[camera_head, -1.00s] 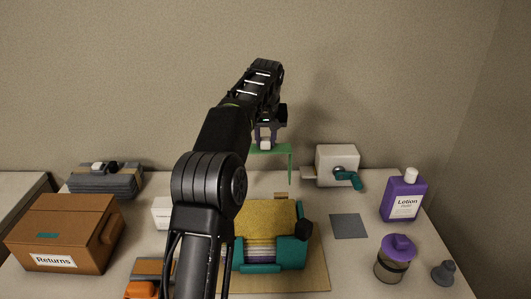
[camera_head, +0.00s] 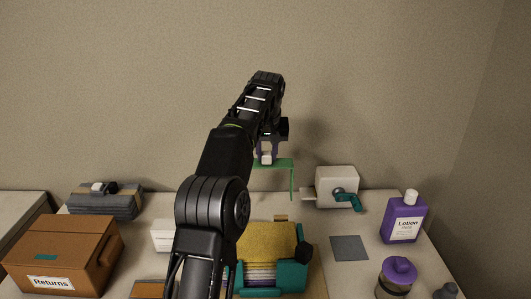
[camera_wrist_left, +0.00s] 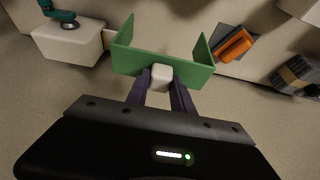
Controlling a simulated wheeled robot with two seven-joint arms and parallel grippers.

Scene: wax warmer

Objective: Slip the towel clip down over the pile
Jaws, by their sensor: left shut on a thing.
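My left gripper (camera_head: 266,152) is shut on the white knob of the green towel clip (camera_head: 288,165). It holds the clip in the air behind the teal holder. In the left wrist view the clip (camera_wrist_left: 125,60) is U-shaped, with a flat bar and two side legs, and the knob sits between the fingertips (camera_wrist_left: 161,82). A stack with a yellow top (camera_head: 266,241) and white and purple layers sits in the teal holder (camera_head: 291,277), partly hidden by my arm. A grey folded pile (camera_head: 105,203) lies at the back left. My right gripper is not in view.
A white box with a teal crank (camera_head: 336,185) stands right of the clip. A purple lotion bottle (camera_head: 404,220) and a purple-lidded jar (camera_head: 397,278) are at the right. A brown Returns box (camera_head: 60,255) is at the left. A flat grey square (camera_head: 349,247) lies right of the holder.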

